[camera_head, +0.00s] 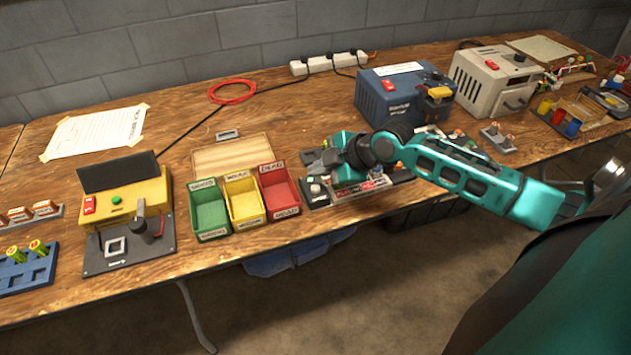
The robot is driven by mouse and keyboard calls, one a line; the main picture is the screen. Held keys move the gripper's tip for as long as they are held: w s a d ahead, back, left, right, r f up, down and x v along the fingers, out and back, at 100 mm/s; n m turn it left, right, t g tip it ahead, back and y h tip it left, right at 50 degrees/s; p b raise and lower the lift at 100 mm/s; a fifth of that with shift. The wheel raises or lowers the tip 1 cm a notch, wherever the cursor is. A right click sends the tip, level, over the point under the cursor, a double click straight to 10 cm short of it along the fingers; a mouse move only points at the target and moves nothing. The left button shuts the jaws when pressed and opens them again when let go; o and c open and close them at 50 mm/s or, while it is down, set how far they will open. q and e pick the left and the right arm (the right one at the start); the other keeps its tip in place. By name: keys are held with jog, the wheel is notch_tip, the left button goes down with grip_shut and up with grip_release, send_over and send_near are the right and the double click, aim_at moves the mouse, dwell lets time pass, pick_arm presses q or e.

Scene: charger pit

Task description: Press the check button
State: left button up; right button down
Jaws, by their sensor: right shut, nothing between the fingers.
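My right gripper (337,156) reaches in from the right, over a dark panel (319,201) on the wooden bench. Its teal hand is shut and empty, and hides the panel's upper part. A round pale knob or button (315,188) shows on the panel, below and left of the hand. A yellow tester (134,197) on the left carries a green round button (116,200) and a red switch (88,205). No label I can read marks the check button, so I cannot tell which one it is. My left gripper is out of view.
Green (209,214), yellow (244,203) and red (279,192) bins stand between tester and panel. A blue charger box (392,96) and a white box (486,84) stand behind my right arm. A red cable coil (231,91) lies near the wall.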

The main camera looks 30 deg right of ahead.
aim_at(319, 193)
pick_arm(q)
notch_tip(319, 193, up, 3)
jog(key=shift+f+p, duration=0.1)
jog(key=shift+p, duration=0.85)
pick_arm(e)
notch_tip(319, 193, up, 3)
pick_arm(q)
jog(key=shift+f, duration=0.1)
pick_arm(e)
jog(key=s+a+f+m+t+h, duration=0.1)
jog(key=s+a+f+m, duration=0.4)
jog(key=s, duration=0.3)
jog(key=s+a+f+m+t+h, duration=0.1)
jog(key=s+a+f+m, duration=0.4)
jog(key=s+a+m, duration=0.2)
jog(key=shift+s+a+t, duration=0.35)
jog(key=shift+s+t, duration=0.05)
jog(key=shift+s, duration=0.4)
jog(key=shift+f, duration=0.1)
